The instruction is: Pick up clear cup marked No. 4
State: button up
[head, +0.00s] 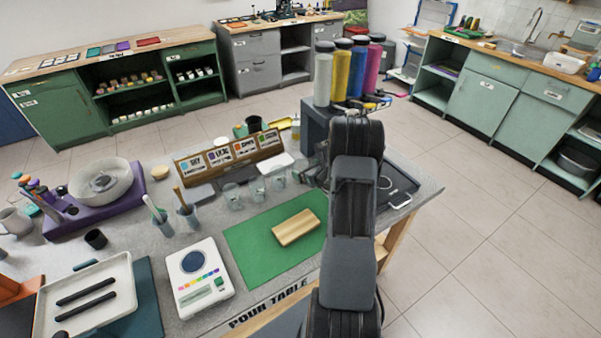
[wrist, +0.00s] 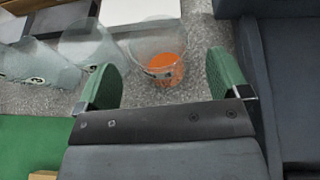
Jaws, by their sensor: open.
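Several clear cups stand in a row on the grey tabletop. In the wrist view, the rightmost clear cup (wrist: 158,42) has orange in its lower part and a small dark mark I cannot read. My gripper (wrist: 162,66) is open, with a green finger on each side of this cup's lower part and visible gaps between. More clear cups, a middle one (wrist: 88,45) and a left one (wrist: 45,65), stand to its left, with small markings too blurred to read. In the head view, the row shows with one clear cup (head: 257,190) near its middle. My arm hides the gripper there.
A green mat (head: 250,252) with a wooden block (head: 296,227) lies in front of the cups. A label rack (head: 228,158) stands behind them. A dark stand (head: 316,122) with several coloured bottles and a dark tray (head: 398,188) are close to my arm. A white scale (head: 199,277) is at left.

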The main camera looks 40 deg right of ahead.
aim_at(297, 165)
jog(key=shift+p+x, duration=0.7)
jog(key=shift+x, duration=1.7)
jog(key=shift+s, duration=0.1)
jog(key=c, duration=1)
jog(key=shift+r, duration=0.15)
